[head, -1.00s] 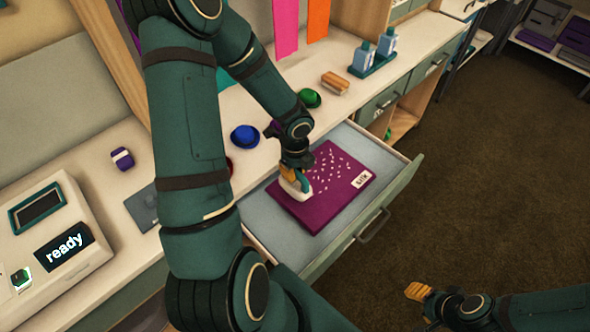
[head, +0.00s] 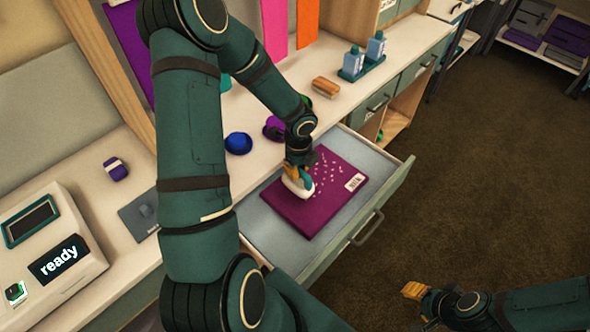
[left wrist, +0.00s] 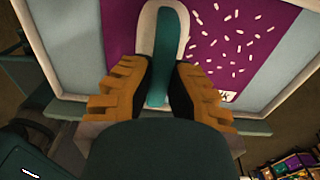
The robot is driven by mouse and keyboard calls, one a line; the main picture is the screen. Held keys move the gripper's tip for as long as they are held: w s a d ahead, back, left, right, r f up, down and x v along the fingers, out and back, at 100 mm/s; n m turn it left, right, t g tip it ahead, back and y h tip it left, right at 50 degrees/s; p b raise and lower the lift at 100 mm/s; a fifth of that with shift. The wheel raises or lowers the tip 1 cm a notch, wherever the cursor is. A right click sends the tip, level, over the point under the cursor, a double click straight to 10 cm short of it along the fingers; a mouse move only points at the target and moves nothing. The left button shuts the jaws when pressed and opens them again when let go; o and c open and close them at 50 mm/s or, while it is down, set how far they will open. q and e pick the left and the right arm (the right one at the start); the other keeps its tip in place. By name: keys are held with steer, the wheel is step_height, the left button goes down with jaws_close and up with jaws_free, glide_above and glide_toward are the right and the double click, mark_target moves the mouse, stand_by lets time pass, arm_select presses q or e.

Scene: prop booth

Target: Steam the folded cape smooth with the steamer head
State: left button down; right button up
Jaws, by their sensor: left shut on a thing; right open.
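The folded cape (head: 313,207) is a flat purple rectangle with pale flecks and a white label, lying in the open drawer. My left gripper (head: 297,175) is shut on the steamer head (head: 299,187), a white-rimmed piece with a teal handle. The steamer head is over the left part of the cape; whether it touches is hard to tell. In the left wrist view the teal handle (left wrist: 162,60) sits between the orange fingers, and the cape (left wrist: 235,45) shows around it. My right gripper (head: 415,291) is open and empty above the floor, away from the drawer.
The drawer (head: 352,248) sticks out from under the counter. A white console reading "ready" (head: 60,262) stands at left. A blue hat (head: 238,143), a brush (head: 326,87) and bottles (head: 365,58) are on the counter. The brown floor at right is clear.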

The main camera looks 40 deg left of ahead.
arm_select(q)
steer(key=w+d+p, duration=0.1)
steer(key=w, duration=1.4)
steer(key=shift+p, duration=0.35)
stand_by(1.6)
steer(key=shift+w+d, duration=0.1)
steer(key=shift+w, duration=0.05)
stand_by(1.4)
step_height(320, 180, up, 15)
steer(key=p, duration=0.9)
stand_by(0.5)
